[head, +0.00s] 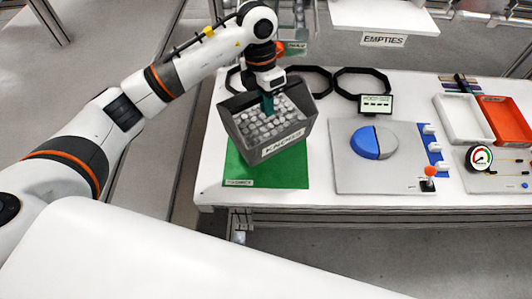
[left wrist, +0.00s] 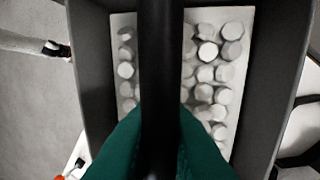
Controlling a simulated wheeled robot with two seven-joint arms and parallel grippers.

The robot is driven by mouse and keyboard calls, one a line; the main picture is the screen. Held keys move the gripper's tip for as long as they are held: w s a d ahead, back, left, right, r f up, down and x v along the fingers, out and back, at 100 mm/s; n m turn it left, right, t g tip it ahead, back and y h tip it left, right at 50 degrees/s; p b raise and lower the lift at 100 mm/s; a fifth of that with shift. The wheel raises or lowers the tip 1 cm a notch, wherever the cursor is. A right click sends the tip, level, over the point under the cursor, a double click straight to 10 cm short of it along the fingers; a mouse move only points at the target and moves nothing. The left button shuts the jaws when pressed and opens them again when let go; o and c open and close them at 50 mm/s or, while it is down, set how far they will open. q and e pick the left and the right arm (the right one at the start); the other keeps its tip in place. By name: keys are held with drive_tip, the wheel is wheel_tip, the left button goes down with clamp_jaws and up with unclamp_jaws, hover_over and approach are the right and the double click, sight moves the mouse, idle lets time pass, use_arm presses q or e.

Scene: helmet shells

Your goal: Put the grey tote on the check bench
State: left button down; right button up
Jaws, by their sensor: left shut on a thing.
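The left wrist view shows the bar (left wrist: 158,80) running between the green fingers, with tote walls (left wrist: 90,70) on both sides. My right gripper is not in view.
Right of the mat stands a grey plate (head: 352,175) with a blue-and-grey disc. A small dark sign (head: 376,105), black rings (head: 362,82), a white tray (head: 462,122), an orange tray (head: 503,118) and a dial gauge (head: 479,158) are also on the bench. An EMPTIES shelf (head: 383,16) stands behind.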

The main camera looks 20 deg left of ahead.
use_arm(q)
drive_tip(key=n, duration=0.2)
drive_tip(key=p, duration=0.2)
hover_over(267, 133)
wheel_tip(267, 133, down, 6)
drive_tip(key=shift+a+r, duration=0.1)
wheel_tip(267, 133, down, 5)
drive_tip(key=shift+w+p, duration=0.1)
drive_tip(key=shift+p, duration=0.3)
drive_tip(key=c, duration=1.5)
unclamp_jaws()
drive_tip(key=shift+o, duration=0.2)
